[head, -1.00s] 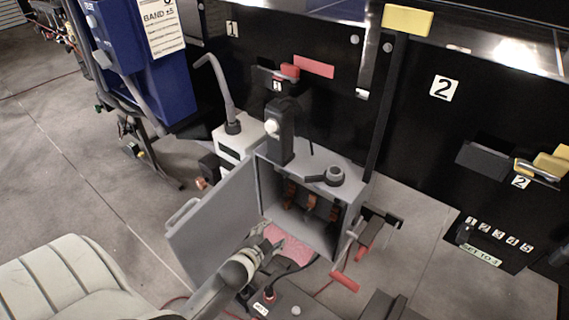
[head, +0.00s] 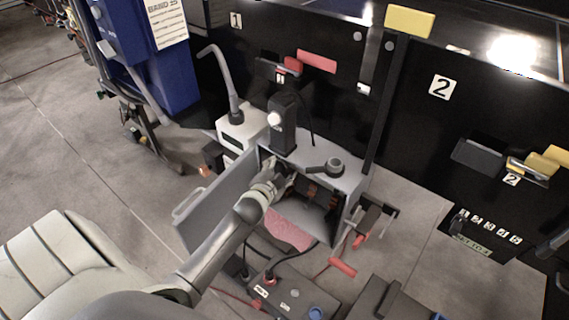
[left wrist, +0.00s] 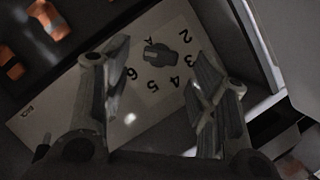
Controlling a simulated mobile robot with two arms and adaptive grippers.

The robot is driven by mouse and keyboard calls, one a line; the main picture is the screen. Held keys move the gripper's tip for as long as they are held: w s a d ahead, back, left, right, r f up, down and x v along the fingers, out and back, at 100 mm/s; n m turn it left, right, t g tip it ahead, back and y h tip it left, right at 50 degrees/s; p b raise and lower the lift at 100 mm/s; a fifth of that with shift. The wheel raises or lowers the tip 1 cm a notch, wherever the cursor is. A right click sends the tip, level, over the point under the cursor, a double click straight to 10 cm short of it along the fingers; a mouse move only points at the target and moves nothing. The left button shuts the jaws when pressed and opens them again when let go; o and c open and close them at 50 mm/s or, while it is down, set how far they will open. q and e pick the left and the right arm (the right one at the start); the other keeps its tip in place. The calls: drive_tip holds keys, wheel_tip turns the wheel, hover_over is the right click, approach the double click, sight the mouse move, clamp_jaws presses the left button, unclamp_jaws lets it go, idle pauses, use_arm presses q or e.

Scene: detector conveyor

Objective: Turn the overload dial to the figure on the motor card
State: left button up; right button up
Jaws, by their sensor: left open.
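The overload dial (left wrist: 166,60) is a grey knob on a white plate (left wrist: 60,118) in the left wrist view. Printed figures ring it, with 2, 4, 5 and 6 readable; which one it points at is unclear. My left gripper (left wrist: 161,58) is open, with one finger on each side of the dial in the picture; contact cannot be told. In the head view my left gripper (head: 281,178) reaches into the open grey box (head: 345,180), and the dial is hidden there. I cannot make out which sign is the motor card.
The box door (head: 215,195) stands open left of my arm. Copper parts (left wrist: 50,20) lie left of the plate. A black control box (head: 290,292) stands in front.

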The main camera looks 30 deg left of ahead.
use_arm(q)
drive_tip(key=shift+x, duration=1.2)
use_arm(e)
drive_tip(key=shift+s, duration=0.3)
drive_tip(key=shift+a, duration=0.15)
use_arm(q)
drive_tip(key=shift+c, duration=0.6)
drive_tip(key=c, duration=0.9)
drive_tip(key=shift+d+f+m+b, duration=0.15)
drive_tip(key=shift+f+m+b, duration=0.25)
drive_tip(key=shift+b, duration=0.45)
drive_tip(key=m+t+y+b, duration=0.1)
drive_tip(key=m+b, duration=0.1)
drive_tip(key=b, duration=0.2)
drive_tip(key=m+t+y+b, duration=0.1)
drive_tip(key=m+b, duration=0.2)
drive_tip(key=b, duration=0.1)
drive_tip(key=shift+f+b, duration=0.2)
drive_tip(key=shift+b, duration=0.15)
drive_tip(key=shift+r+m+t+y+b, duration=0.15)
drive_tip(key=shift+m+t+y+b, duration=0.2)
drive_tip(key=shift+m+b, duration=0.65)
use_arm(e)
wheel_tip(320, 180, down, 13)
drive_tip(key=shift+r, duration=0.15)
